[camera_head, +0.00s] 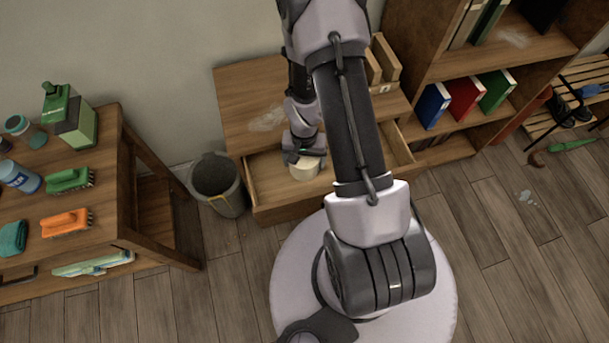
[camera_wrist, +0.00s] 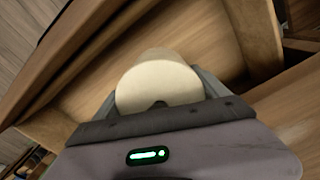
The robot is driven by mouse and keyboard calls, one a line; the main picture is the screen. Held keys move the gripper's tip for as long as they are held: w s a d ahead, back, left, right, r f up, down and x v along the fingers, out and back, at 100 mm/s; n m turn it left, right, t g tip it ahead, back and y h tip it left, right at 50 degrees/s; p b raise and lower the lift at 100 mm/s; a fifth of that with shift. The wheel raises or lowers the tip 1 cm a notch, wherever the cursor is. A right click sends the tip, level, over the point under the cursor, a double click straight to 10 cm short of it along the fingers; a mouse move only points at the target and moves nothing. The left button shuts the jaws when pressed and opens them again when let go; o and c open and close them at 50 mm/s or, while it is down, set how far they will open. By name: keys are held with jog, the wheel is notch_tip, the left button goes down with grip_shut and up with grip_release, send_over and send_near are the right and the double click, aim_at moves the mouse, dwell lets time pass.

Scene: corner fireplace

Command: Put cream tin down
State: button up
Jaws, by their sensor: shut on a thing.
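The cream tin (camera_head: 305,168) is a short, pale round tin. My gripper (camera_head: 303,160) is shut on it, in or just above the open drawer (camera_head: 262,186) of the wooden desk (camera_head: 240,92). In the wrist view the tin (camera_wrist: 160,82) sits between the two fingers of my gripper (camera_wrist: 160,100), its round pale face towards the camera. The drawer's wooden walls (camera_wrist: 252,40) surround it there. I cannot tell whether the tin touches the drawer floor. My arm hides part of the desk and drawer.
A grey bin (camera_head: 218,187) stands left of the drawer. A bookshelf (camera_head: 440,70) with binders (camera_head: 466,97) stands right. Floor at the right is mostly clear.

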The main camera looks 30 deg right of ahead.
notch_tip(320, 180, down, 8)
jog(key=b, duration=0.3)
jog(key=shift+f, duration=0.15)
jog(key=o, duration=1.5)
jog(key=shift+c, duration=0.2)
